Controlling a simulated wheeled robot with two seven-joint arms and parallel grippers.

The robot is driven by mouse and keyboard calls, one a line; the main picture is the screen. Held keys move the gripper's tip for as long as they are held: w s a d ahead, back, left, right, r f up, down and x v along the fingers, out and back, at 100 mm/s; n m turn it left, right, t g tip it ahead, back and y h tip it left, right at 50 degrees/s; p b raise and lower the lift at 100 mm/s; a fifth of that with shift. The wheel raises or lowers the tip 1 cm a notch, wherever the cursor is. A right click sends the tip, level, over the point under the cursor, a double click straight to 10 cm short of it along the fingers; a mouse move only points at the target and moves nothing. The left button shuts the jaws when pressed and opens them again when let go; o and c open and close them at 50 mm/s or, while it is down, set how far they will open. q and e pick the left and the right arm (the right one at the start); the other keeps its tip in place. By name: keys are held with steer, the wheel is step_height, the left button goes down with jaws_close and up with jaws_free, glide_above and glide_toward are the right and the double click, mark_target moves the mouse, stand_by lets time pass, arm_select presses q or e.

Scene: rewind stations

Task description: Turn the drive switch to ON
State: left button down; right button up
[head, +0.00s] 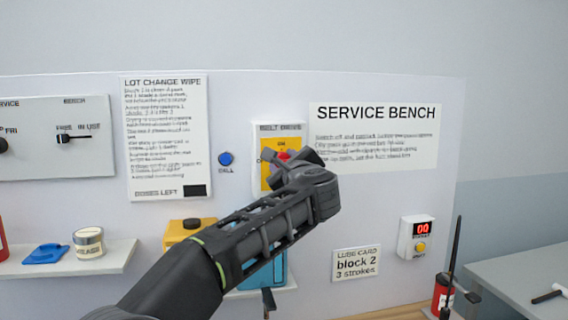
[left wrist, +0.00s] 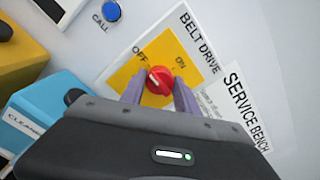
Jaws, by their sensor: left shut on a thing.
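The drive switch is a red round knob (left wrist: 159,80) on a yellow plate (left wrist: 135,72) labelled BELT DRIVE, with OFF and ON marks. In the left wrist view the white line on the knob lies on the side toward OFF. In the head view the plate (head: 266,182) is on the white wall panel, and the knob (head: 284,155) is partly hidden by my gripper. My left gripper (left wrist: 160,92) has its two fingers on either side of the knob, shut on it. My right gripper does not show.
A blue CALL button (head: 226,158) is left of the switch. The SERVICE BENCH sign (head: 374,130) is to its right. Below are a yellow container (head: 184,232) and a blue container (head: 280,268) on a shelf. A counter box (head: 417,237) is at lower right.

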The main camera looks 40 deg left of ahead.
arm_select(q)
steer(key=shift+m, duration=0.4)
steer(key=m, duration=0.7)
steer(key=shift+d+m+p, duration=0.1)
steer(key=shift+m+p, duration=0.3)
steer(key=m+p, duration=0.1)
steer(key=m, duration=0.3)
steer(key=shift+r+m+p, duration=0.1)
steer(key=shift+m+p, duration=0.2)
steer(key=shift+p, duration=0.05)
steer(key=m+p, duration=0.2)
steer(key=m, duration=0.2)
steer(key=shift+w+m, duration=0.1)
steer(key=shift+m, duration=0.3)
steer(key=c, duration=0.9)
jaws_free()
